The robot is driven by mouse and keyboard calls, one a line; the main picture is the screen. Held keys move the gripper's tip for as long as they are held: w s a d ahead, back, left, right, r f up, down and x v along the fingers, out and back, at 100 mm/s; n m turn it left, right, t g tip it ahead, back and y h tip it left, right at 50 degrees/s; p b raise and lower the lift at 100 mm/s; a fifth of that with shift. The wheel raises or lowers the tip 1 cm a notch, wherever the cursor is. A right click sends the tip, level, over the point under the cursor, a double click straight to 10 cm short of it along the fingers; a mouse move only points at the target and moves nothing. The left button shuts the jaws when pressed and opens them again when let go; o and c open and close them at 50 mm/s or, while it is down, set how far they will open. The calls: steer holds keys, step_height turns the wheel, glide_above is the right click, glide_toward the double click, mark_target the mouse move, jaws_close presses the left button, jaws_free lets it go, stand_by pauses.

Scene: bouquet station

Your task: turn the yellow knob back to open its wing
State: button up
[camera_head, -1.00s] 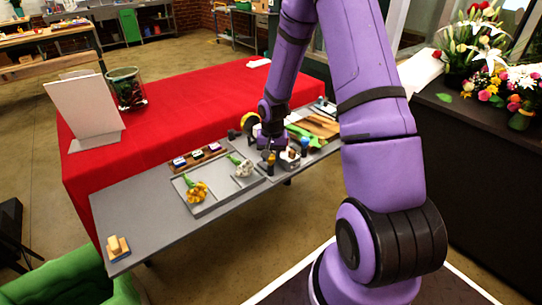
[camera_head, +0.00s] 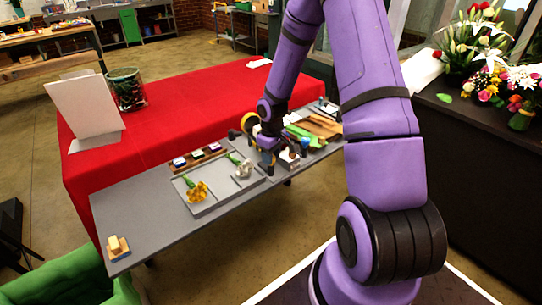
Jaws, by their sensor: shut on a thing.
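My gripper (camera_head: 268,157) is small in the picture. It points down at the grey bench (camera_head: 137,213), just right of the flower tray. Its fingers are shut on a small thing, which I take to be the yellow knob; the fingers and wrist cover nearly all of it. I cannot make out the wing or how far it is turned.
A grey tray (camera_head: 214,205) holds a yellow flower (camera_head: 198,191) and a white flower (camera_head: 243,168). A small white block (camera_head: 289,156) stands close right of my gripper. Green stems (camera_head: 304,136) and wooden boards (camera_head: 322,126) lie beyond. The bench's left end is mostly clear.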

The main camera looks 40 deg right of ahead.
steer(key=shift+n, duration=1.1)
steer(key=o, duration=0.9)
steer(key=shift+r, duration=0.1)
step_height(320, 180, up, 11)
steer(key=shift+w+d+f, duration=0.15)
